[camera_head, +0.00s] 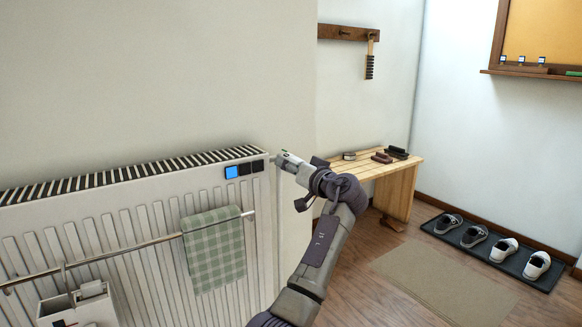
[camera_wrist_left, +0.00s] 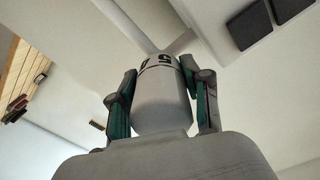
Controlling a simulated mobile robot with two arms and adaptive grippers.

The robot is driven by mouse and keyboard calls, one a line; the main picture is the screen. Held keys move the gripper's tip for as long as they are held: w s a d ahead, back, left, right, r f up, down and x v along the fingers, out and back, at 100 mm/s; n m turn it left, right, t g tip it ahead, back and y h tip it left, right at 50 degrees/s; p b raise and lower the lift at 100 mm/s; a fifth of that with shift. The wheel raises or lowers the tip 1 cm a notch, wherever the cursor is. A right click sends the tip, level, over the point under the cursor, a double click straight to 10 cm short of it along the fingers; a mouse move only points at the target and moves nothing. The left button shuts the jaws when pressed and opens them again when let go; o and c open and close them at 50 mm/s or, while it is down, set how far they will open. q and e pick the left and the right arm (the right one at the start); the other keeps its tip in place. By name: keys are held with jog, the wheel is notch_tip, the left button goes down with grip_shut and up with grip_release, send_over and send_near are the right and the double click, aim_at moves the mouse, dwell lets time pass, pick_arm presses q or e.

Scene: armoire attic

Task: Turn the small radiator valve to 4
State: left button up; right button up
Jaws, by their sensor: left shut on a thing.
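The small radiator valve (camera_head: 284,158) is a white cylinder at the upper right end of the white radiator (camera_head: 262,195). In the left wrist view the valve (camera_wrist_left: 160,103) sits between the two green-lined fingers. Dark numerals show on its far band. One looks like a 5, but I cannot tell the set number. My left gripper (camera_head: 291,163) is shut on the valve, and it also shows in the left wrist view (camera_wrist_left: 159,70). In the head view my gripper partly hides the valve. My right gripper is not in view.
A green checked towel (camera_head: 214,250) hangs on a rail (camera_head: 150,243) across the radiator. A wooden bench (camera_head: 397,190) with brushes stands behind my arm. Shoes on a dark tray (camera_head: 545,283) and a mat (camera_head: 440,285) lie on the floor.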

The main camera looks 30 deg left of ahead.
pick_arm(q)
jog(key=shift+f, duration=0.3)
jog(key=o, duration=1.1)
jog(key=shift+c, duration=0.2)
jog(key=shift+o, duration=0.5)
jog(key=shift+r, duration=0.2)
jog(key=v, duration=1.2)
